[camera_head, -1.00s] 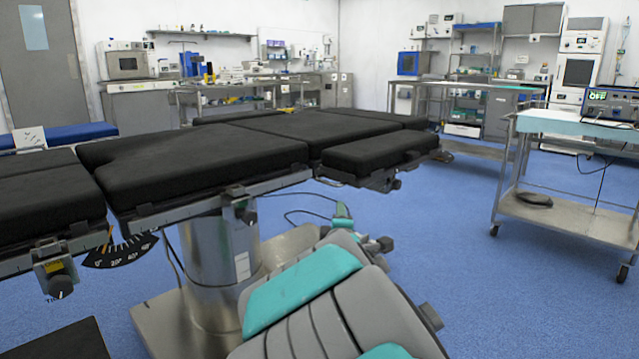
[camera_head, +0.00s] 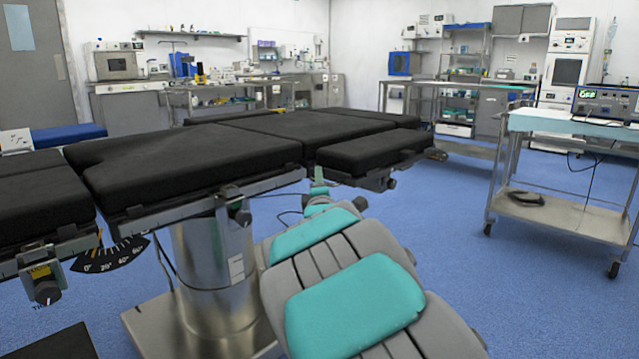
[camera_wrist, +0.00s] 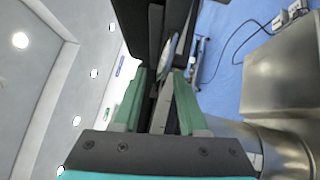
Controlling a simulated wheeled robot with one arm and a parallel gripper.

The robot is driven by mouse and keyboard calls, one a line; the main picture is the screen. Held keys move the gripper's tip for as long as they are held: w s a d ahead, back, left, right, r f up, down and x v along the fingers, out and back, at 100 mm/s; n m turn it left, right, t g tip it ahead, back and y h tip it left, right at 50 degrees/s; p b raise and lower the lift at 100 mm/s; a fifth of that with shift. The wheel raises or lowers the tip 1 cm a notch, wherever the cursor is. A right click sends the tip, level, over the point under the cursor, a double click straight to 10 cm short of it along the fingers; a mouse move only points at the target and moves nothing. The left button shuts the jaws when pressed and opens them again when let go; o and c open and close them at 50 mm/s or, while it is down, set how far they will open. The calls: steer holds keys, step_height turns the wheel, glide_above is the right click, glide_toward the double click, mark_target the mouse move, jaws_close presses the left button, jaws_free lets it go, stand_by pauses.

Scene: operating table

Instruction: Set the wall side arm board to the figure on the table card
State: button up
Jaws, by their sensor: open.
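The black-padded operating table (camera_head: 190,165) spans the left and middle of the head view. A black side pad (camera_head: 370,150) juts toward me at its right end, with a knob (camera_head: 390,183) beneath. More flat pads lie along the far side; I cannot tell which is the wall side arm board. A white card (camera_head: 15,140) stands at far left, its figure too small to read. My gripper (camera_head: 318,188) is beside the table's near edge, left of the side pad. In the wrist view my gripper (camera_wrist: 160,95) is open, with a thin pale-edged part seen between its green fingers.
A black angle scale (camera_head: 108,256) and a knob with a yellow label (camera_head: 42,275) hang under the near left edge. The steel column (camera_head: 210,265) stands below. A steel trolley (camera_head: 565,205) is at right; blue floor lies clear between.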

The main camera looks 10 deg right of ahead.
steer(key=shift+w, duration=0.1)
steer(key=shift+c, duration=0.4)
jaws_close()
stand_by(1.0)
